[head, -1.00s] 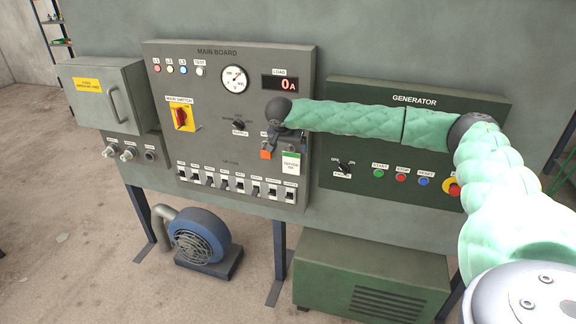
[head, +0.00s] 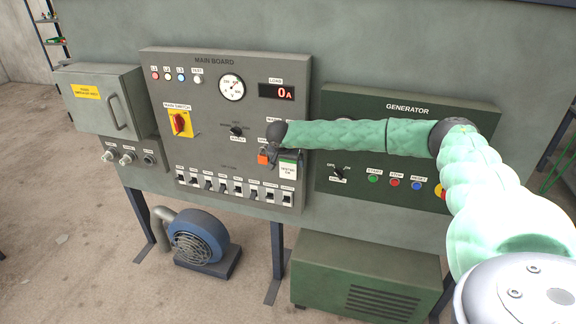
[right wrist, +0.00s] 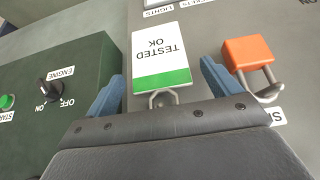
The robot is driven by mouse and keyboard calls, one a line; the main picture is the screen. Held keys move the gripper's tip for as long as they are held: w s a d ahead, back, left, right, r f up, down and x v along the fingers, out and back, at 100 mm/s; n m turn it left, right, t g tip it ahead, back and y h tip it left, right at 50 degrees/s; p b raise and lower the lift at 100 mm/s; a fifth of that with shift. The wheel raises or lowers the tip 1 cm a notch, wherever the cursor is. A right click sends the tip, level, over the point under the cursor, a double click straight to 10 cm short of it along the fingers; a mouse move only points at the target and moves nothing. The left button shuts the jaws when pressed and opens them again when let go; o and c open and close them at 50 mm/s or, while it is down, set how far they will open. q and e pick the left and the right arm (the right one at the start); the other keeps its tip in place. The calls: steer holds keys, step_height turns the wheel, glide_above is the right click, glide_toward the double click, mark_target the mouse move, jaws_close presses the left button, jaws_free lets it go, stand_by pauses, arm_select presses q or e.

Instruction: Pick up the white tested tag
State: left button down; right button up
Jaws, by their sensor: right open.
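The white tested tag (head: 288,169), with a green band and the words TESTED OK, hangs at the lower right of the main board (head: 215,112). In the right wrist view the tag (right wrist: 160,52) hangs from a metal loop. My right gripper (right wrist: 160,84) is open, with one blue finger on each side of the tag's green end and loop, and gaps show on both sides. In the head view my right gripper (head: 285,156) is small, dark and partly hidden by its own wrist, just above the tag. My left gripper is out of view.
An orange padlock (right wrist: 248,53) hangs close beside one finger; it also shows in the head view (head: 262,159). A row of breakers (head: 237,188) lies below. The generator panel (head: 405,150) with its engine switch (right wrist: 49,91) is to the tag's right in the head view.

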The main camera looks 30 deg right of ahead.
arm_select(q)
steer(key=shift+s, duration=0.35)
arm_select(e)
steer(key=shift+w+d+f, duration=0.1)
steer(key=shift+f, duration=0.1)
steer(key=c, duration=1)
steer(key=shift+c, duration=0.3)
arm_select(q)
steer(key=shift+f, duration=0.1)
